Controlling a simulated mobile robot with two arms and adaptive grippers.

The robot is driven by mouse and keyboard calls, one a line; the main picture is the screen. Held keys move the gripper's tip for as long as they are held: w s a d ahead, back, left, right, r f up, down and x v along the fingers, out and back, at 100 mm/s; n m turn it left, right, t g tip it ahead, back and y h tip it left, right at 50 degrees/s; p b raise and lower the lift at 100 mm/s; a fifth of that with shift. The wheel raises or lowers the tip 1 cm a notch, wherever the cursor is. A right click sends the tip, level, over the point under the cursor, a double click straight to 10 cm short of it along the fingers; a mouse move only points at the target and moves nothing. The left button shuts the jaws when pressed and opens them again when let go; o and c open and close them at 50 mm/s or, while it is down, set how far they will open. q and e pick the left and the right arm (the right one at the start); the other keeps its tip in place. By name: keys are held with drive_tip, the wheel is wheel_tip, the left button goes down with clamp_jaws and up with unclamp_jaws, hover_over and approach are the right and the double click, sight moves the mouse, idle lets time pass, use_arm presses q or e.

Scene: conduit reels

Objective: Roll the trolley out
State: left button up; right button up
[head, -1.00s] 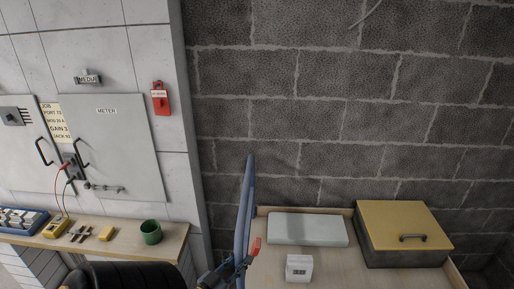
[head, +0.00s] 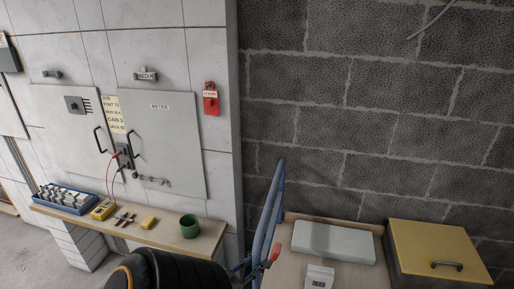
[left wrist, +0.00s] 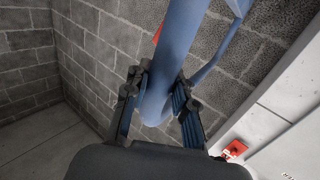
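The trolley's blue tubular handle (head: 267,222) rises at the lower middle of the head view, slanting up beside a plywood surface. A red piece (head: 275,252) sits on it near the gripper. My left gripper (head: 246,266) is at the handle's lower part, mostly hidden behind my black arm. In the left wrist view the blue tube (left wrist: 180,50) passes between the two fingers (left wrist: 158,105), which close on it from both sides. The trolley's wheels and lower frame are out of view. My right gripper is not in view.
A wooden bench (head: 205,243) at left holds a green cup (head: 189,226) and a blue tray (head: 62,201). Bare floor shows at far left.

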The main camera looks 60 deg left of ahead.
use_arm(q)
drive_tip(key=o, duration=0.4)
drive_tip(key=shift+s, duration=0.1)
drive_tip(key=v, duration=1.2)
